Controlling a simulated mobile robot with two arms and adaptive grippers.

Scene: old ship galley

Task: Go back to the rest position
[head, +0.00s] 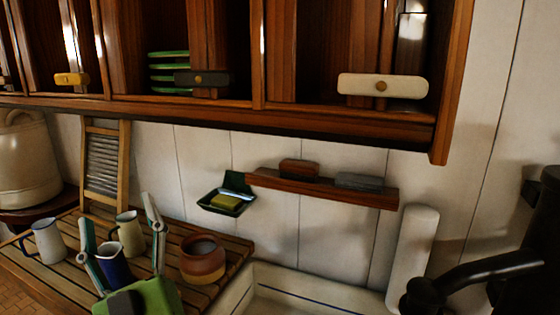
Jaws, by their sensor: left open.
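My left gripper (117,215) comes up from the bottom left over the slatted wooden rack. Its green body shows at the bottom edge and its two teal and grey fingers are spread wide apart. A dark blue cup (112,262) shows between the fingers, with clear gaps on both sides; its lower part is hidden by the gripper body. I cannot tell how far it is from the fingers in depth. My right gripper is not in view.
The slatted rack (215,228) also holds a grey-white mug (48,242), a cream mug (130,236) and a brown pot (202,262). A washboard (104,168) leans behind. A wall shelf (330,190), soap dish (226,202), sink (262,282) and overhead cabinet (300,112) surround the space.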

